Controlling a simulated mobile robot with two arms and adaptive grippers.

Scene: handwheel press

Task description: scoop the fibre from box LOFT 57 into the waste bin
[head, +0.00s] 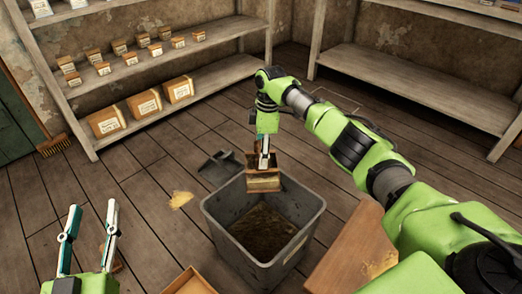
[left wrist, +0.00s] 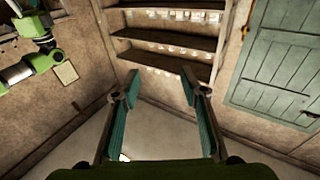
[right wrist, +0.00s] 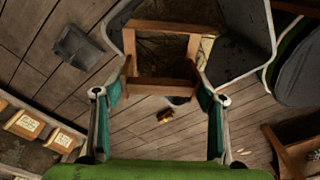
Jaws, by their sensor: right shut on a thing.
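My right gripper (head: 264,160) is shut on a small wooden box-like piece (head: 263,182) with a pale front strip. It holds the piece above the rear rim of the grey waste bin (head: 226,226). In the right wrist view the piece (right wrist: 160,87) shows as a wooden frame between the fingers, with brown material behind or in it; I cannot tell which. Brown fibre (head: 262,228) lies in the bin. My left gripper (head: 95,222) is open and empty, left of the bin; its fingers also show in the left wrist view (left wrist: 160,85). I cannot read LOFT 57 on any box.
A grey dustpan (head: 218,165) and a tan heap (head: 181,200) lie on the floor left of the bin. A wooden box (head: 190,282) and a brown wooden surface (head: 345,245) stand nearer. Shelves (head: 140,75) hold labelled boxes. A broom (head: 55,146) stands left.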

